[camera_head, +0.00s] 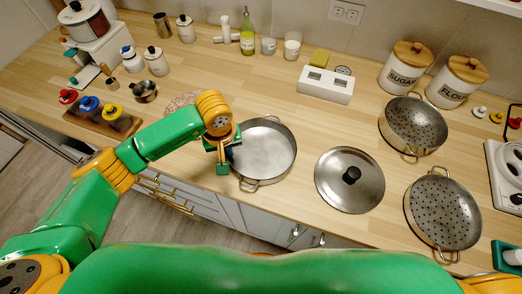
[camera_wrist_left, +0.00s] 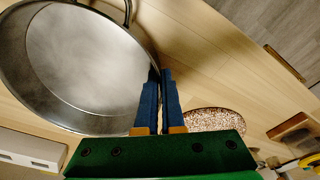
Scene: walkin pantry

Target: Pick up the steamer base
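The steamer base (camera_head: 264,148) is a round, empty metal pan with small loop handles, resting on the wooden counter in the head view. It fills the upper left of the left wrist view (camera_wrist_left: 85,65). My left gripper (camera_head: 222,168) is at the pan's left rim. In the left wrist view its two blue fingers (camera_wrist_left: 159,85) are close together, one on each side of the pan's wall, and look shut on it. The contact itself is partly hidden by the fingers. My right gripper is not clearly in view.
A metal lid (camera_head: 350,180) lies right of the pan. Two perforated steamer baskets (camera_head: 443,213) (camera_head: 413,126) are farther right. A speckled round mat (camera_wrist_left: 215,120) is beside the gripper. A white block (camera_head: 325,85) and canisters (camera_head: 404,68) stand behind. The counter's front edge is close.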

